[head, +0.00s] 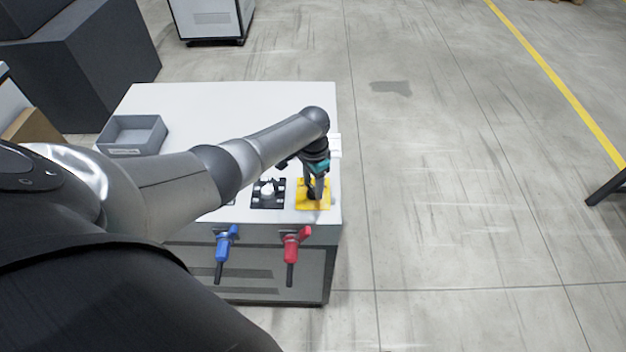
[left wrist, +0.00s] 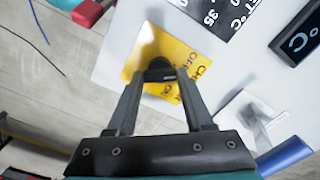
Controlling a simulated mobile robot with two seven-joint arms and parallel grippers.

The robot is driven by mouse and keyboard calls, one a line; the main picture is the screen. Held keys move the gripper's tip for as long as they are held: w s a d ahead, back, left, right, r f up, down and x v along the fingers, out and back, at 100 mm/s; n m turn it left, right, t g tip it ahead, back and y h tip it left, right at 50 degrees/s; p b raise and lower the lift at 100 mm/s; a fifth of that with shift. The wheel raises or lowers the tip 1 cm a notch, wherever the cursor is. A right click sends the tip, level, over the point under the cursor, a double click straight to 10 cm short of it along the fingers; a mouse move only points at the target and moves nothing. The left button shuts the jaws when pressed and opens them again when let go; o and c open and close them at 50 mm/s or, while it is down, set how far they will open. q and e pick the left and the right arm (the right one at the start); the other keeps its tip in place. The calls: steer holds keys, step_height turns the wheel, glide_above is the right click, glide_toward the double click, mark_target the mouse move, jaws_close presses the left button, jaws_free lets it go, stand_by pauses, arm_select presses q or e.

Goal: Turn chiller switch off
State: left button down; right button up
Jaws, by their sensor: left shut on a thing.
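The chiller switch is a dark knob (left wrist: 160,70) on a yellow plate (head: 325,200) at the right end of the white cabinet top. The yellow plate also shows in the left wrist view (left wrist: 184,52), with partly hidden black lettering on it. My left gripper (head: 317,194) points down over the yellow plate. In the left wrist view its two fingers (left wrist: 162,80) are shut on the knob. The fingers hide much of the knob, and its exact angle cannot be told. My right gripper is in neither view.
A black dial plate (head: 268,193) with a white knob is just left of the yellow plate. A blue valve handle (head: 225,242) and a red one (head: 296,240) stick out of the cabinet front. A grey tray (head: 133,135) stands at the back left.

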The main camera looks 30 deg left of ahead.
mark_target(313, 188)
arm_select(q)
steer(key=shift+n+p, duration=0.3)
steer(key=shift+n, duration=0.6)
steer(key=shift+c, duration=1.4)
jaws_free()
steer(key=shift+r, duration=0.15)
steer(key=shift+r, duration=0.25)
step_height(313, 188, up, 5)
steer(key=shift+p, duration=1)
step_height(313, 188, up, 10)
steer(key=shift+f, duration=0.25)
steer(key=shift+f, duration=0.1)
